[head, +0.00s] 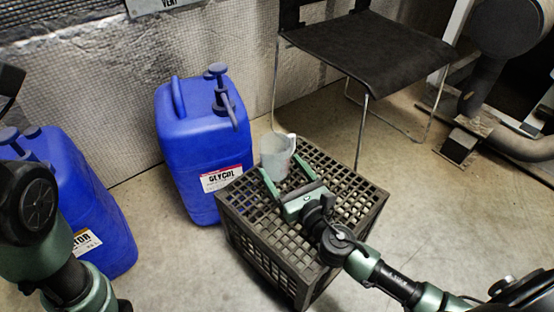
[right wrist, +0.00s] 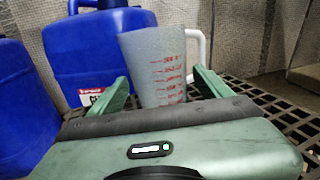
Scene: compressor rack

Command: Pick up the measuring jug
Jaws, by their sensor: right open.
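The measuring jug (head: 274,158) is a pale translucent jug standing upright on an upturned black crate (head: 335,180). In the right wrist view the jug (right wrist: 157,68) shows red scale marks and a white handle on its right side. My right gripper (head: 287,177) is open, its two green fingers pointing at the jug from the near side. In the right wrist view the fingers (right wrist: 160,95) lie to the left and right of the jug's lower part; I cannot tell whether they touch it. My left arm shows at the left edge of the head view, but its gripper's fingers are not visible.
A blue glycol canister (head: 203,140) with a pump stands just left of the crate. Another blue canister (head: 85,195) is farther left. A black chair (head: 368,50) stands behind the crate, near the wall. The floor right of the crate is partly clear.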

